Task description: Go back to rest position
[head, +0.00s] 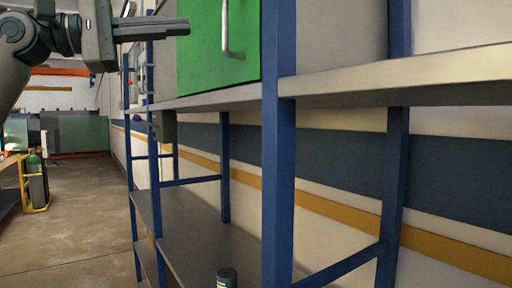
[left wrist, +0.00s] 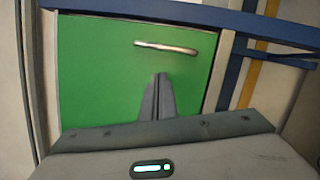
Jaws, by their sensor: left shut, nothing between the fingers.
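My left gripper (head: 186,27) comes in from the upper left in the head view, level with a green door. Its fingers are together with nothing between them. In the left wrist view the fingers of the left gripper (left wrist: 158,98) point at the green door (left wrist: 95,75), below its metal handle (left wrist: 166,48). The green door (head: 205,50) and its upright handle (head: 228,30) also show in the head view, at the top. The door looks shut. I cannot tell whether the fingertips touch the door. My right gripper is not in view.
A blue-framed rack (head: 277,150) stands close on the right, with a pale upper shelf (head: 420,80) and a grey lower shelf (head: 205,245). A dark can (head: 227,277) stands on the lower shelf. The floor (head: 70,210) at left is open. A gas cylinder (head: 37,180) stands farther back.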

